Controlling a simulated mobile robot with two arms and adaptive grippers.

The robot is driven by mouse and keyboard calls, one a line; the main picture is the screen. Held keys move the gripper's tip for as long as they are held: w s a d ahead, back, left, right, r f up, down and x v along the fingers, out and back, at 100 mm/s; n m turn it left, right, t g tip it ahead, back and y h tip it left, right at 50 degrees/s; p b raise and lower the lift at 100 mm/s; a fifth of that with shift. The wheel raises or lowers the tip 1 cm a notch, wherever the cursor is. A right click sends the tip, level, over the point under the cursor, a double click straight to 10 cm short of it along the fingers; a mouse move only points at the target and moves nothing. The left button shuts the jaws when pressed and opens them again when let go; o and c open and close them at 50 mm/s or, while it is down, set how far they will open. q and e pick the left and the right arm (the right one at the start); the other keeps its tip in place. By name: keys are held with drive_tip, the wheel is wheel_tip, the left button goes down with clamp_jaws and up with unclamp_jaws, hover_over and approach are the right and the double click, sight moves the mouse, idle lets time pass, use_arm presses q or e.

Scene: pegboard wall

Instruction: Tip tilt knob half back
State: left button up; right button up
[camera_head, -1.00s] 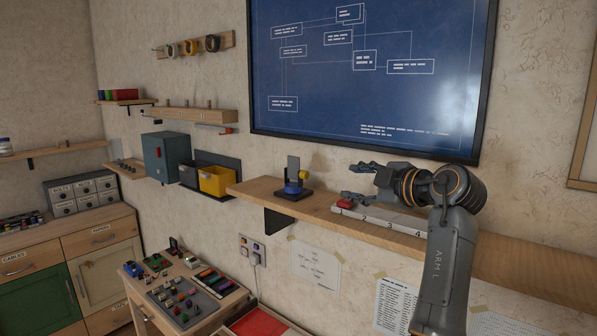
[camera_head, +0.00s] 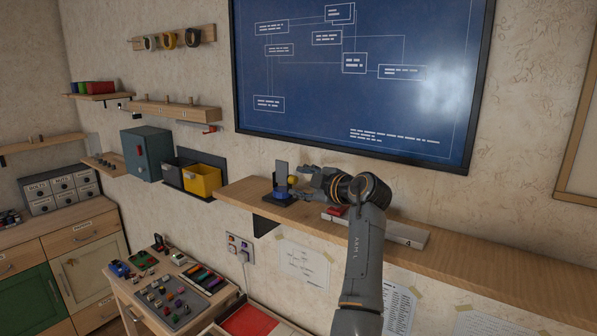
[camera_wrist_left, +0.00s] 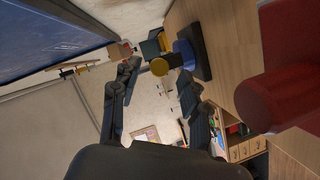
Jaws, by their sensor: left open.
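A small tilting stand with a yellow knob (camera_head: 292,180), an upright grey plate (camera_head: 281,172) and a blue body (camera_head: 281,190) on a dark base sits at the left end of the wall shelf. My left gripper (camera_head: 302,183) is just right of the knob, its fingers pointing left toward it. In the left wrist view the yellow knob (camera_wrist_left: 159,67) shows ahead, near the open fingertips (camera_wrist_left: 157,80). I cannot tell whether they touch it; it does not look gripped. My right gripper is out of view.
A red piece (camera_head: 334,212) on a numbered strip (camera_head: 405,236) lies on the shelf (camera_head: 470,257) below my left wrist; the red piece looms at the right of the wrist view. Yellow bin (camera_head: 203,181) and blue-grey cabinet (camera_head: 150,153) hang further left. The shelf's right part is clear.

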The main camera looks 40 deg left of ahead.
use_arm(q)
drive_tip(key=shift+w+a, duration=0.15)
drive_tip(key=shift+a, duration=0.35)
drive_tip(key=shift+a+f, duration=0.1)
drive_tip(key=shift+a, duration=0.05)
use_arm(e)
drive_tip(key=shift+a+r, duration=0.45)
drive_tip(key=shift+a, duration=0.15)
use_arm(q)
drive_tip(key=shift+c, duration=0.5)
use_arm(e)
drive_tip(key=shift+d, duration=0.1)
use_arm(q)
clamp_jaws()
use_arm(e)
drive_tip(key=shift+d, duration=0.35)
